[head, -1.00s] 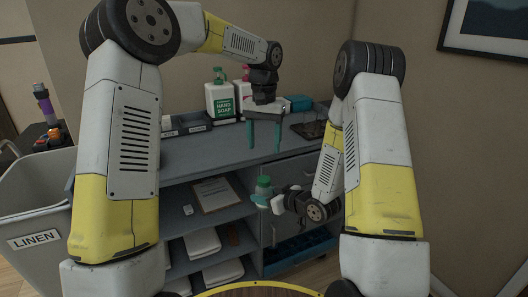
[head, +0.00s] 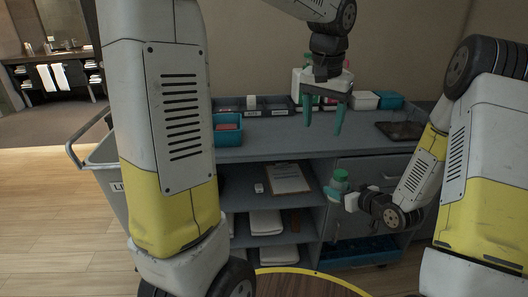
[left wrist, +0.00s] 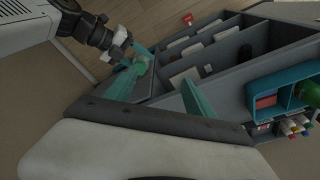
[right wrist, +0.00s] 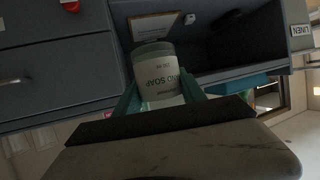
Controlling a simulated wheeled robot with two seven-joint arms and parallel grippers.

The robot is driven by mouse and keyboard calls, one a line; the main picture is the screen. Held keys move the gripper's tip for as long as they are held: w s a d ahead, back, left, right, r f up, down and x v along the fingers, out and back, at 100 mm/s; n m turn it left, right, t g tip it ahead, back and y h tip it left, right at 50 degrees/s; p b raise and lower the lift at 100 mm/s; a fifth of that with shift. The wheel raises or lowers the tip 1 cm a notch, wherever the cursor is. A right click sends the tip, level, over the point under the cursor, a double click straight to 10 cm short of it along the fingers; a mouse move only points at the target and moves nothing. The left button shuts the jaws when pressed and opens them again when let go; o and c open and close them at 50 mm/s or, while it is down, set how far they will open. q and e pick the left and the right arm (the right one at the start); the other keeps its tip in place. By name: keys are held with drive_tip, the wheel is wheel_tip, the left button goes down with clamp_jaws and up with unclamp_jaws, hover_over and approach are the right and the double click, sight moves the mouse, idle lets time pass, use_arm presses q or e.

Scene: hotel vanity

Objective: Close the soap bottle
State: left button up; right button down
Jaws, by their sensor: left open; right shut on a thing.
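My right gripper (head: 345,192) is shut on a soap bottle (right wrist: 160,76) in front of the cart's shelves. The bottle's pale body carries a HAND SOAP label in the right wrist view. In the head view its green upper part (head: 340,177) shows, with the gripper around its lower part; I cannot tell whether a cap is on it. My left gripper (head: 322,127) is open and empty, pointing down above the cart top, higher than the bottle and apart from it. In the left wrist view, the bottle (left wrist: 141,62) shows beyond one open finger.
The grey cart top (head: 270,140) holds a teal bin (head: 228,128), a dark tray (head: 400,131) and several containers at the back. White bottles (head: 299,88) stand partly hidden behind my left gripper. A clipboard (head: 290,178) lies on a shelf. The middle of the cart top is clear.

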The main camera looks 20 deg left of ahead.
use_arm(q)
drive_tip(key=s+a+n+t+h, duration=0.1)
drive_tip(key=s+a+t, duration=0.1)
drive_tip(key=s+a, duration=0.3)
drive_tip(key=s+a+n+t, duration=0.2)
drive_tip(key=s+a, duration=0.3)
drive_tip(key=s, duration=0.8)
drive_tip(key=shift+s+h, duration=0.25)
drive_tip(key=shift+h, duration=0.15)
drive_tip(key=shift+f, duration=0.1)
use_arm(e)
drive_tip(key=w+d+r+m+t+h, duration=0.2)
drive_tip(key=d+m+h, duration=0.6)
drive_tip(key=d, duration=0.4)
drive_tip(key=shift+w+r+t+h, duration=0.15)
drive_tip(key=shift+t+h, duration=0.25)
drive_tip(key=shift+t, duration=0.2)
